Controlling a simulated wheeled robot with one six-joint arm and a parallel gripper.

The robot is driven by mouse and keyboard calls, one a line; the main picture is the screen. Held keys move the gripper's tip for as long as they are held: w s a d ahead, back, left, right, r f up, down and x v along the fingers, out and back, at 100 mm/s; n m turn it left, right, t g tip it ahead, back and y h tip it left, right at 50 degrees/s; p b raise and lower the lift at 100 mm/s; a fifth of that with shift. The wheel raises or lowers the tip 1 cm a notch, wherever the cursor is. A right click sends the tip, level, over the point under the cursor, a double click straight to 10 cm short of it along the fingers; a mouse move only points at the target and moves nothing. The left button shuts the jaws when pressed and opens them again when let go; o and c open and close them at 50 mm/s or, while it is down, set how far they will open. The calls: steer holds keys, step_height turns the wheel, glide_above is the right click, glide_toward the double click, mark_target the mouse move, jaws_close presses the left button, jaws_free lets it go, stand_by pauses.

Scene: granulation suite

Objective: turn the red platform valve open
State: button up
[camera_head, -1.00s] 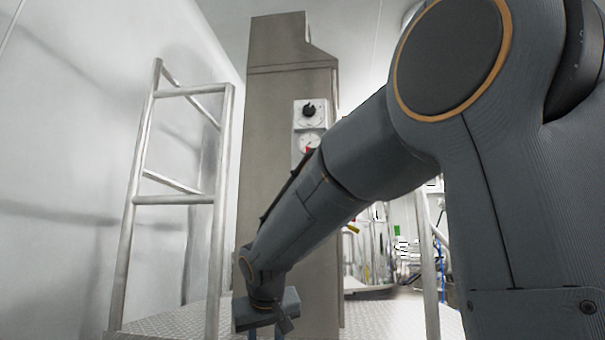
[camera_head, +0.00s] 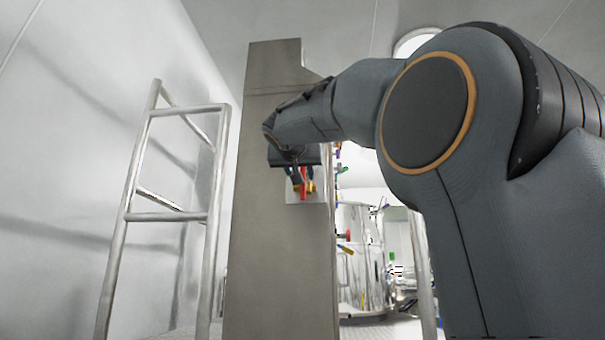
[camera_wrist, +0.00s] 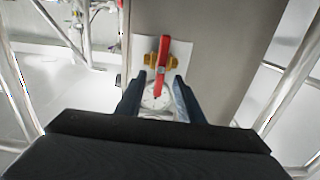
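The red valve handle (camera_head: 303,187) hangs upright on a brass body (camera_wrist: 150,60), mounted on a pale plate (camera_head: 318,194) on the grey column. In the wrist view the red handle (camera_wrist: 164,52) runs along the picture's height. My gripper (camera_head: 300,180) is up at the valve. In the wrist view my gripper (camera_wrist: 160,80) is open, with one dark finger on each side of the handle's lower end and gaps visible on both sides. I cannot tell whether the fingertips reach the handle's depth.
A round white dial (camera_wrist: 156,97) shows between my fingers. The tall grey column (camera_head: 275,260) carries the plate. A metal rail frame (camera_head: 160,215) stands to the left by the white wall. Shiny vessels and pipes (camera_head: 360,260) stand behind at the right.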

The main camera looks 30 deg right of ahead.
mark_target(304, 184)
steer(key=shift+p+x, duration=0.5)
steer(key=shift+x, duration=1)
steer(key=shift+c, duration=0.4)
jaws_close()
steer(key=shift+n, duration=0.3)
steer(key=shift+w+a+f+n+p, duration=0.15)
steer(key=shift+f+n+p, duration=0.1)
steer(key=shift+n, duration=2.6)
steer(key=shift+w+a+f+n+p, duration=0.15)
steer(key=shift+n+p, duration=0.15)
steer(key=shift+n, duration=2.6)
steer(key=shift+a+f+n+p, duration=0.15)
steer(key=shift+a+n+p, duration=0.1)
steer(key=shift+n, duration=2.6)
